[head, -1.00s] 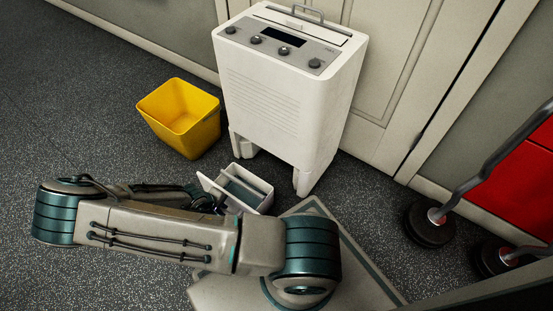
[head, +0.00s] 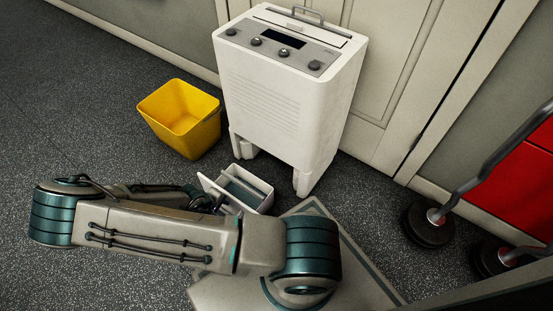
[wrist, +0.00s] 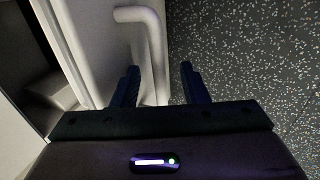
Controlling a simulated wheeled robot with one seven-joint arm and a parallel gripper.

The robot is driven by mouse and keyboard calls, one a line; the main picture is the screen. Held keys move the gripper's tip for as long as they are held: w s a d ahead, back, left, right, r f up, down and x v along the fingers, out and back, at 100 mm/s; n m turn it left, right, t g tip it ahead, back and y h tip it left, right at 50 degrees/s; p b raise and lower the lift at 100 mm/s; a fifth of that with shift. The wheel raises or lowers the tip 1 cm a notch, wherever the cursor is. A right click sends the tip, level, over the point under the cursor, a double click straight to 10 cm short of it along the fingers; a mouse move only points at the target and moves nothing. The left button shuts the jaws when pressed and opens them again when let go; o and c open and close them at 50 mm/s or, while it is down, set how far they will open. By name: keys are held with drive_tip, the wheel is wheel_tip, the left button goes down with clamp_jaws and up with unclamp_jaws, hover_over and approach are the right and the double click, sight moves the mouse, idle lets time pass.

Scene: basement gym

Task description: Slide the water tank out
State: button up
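The white dehumidifier (head: 285,105) stands upright against the wall panels. Its water tank (head: 262,199), a pale open-topped box, is on the floor side in front of the machine's lower opening, drawn well out of it. The tank's front panel faces my gripper (head: 206,203), which is mostly hidden behind my forearm in the head view. In the wrist view, the tank's white bar handle (wrist: 153,50) runs down between the two dark fingers of my gripper (wrist: 160,80).
A yellow bin (head: 182,118) stands on the floor left of the dehumidifier. A pale mat or platform (head: 350,275) lies below my arm. Dark round weights (head: 428,226) and a red panel (head: 515,190) are at the right. The speckled floor at the left is clear.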

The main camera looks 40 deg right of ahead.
drive_tip(key=w+p+v, duration=0.1)
drive_tip(key=p+v, duration=0.3)
drive_tip(key=v, duration=0.3)
drive_tip(key=shift+s+a+r, duration=0.15)
drive_tip(key=shift+s+r, duration=0.3)
drive_tip(key=shift+s, duration=0.1)
drive_tip(key=shift+p, duration=0.3)
drive_tip(key=a+r+m+y+p, duration=0.1)
drive_tip(key=a+r+y+p, duration=0.15)
drive_tip(key=r+p, duration=0.75)
drive_tip(key=a+r+m+g+y+p, duration=0.1)
drive_tip(key=a+r+y+p, duration=0.15)
drive_tip(key=r, duration=1.65)
drive_tip(key=a+r+y+p, duration=0.25)
drive_tip(key=r+p, duration=0.45)
drive_tip(key=r, duration=0.7)
drive_tip(key=s+d+r+h+p, duration=0.1)
drive_tip(key=s+d+r+p, duration=0.2)
drive_tip(key=r, duration=0.9)
drive_tip(key=s+d+r+m+t+h+p, duration=0.1)
drive_tip(key=s+d+r+p, duration=0.3)
drive_tip(key=d+r+p, duration=0.3)
drive_tip(key=s+d+r+m+t+h+p, duration=0.1)
drive_tip(key=s+d+r+p, duration=0.3)
drive_tip(key=r, duration=1.3)
drive_tip(key=d+p, duration=0.1)
drive_tip(key=p, duration=0.2)
drive_tip(key=shift+r+h, duration=0.15)
drive_tip(key=shift+h, duration=0.1)
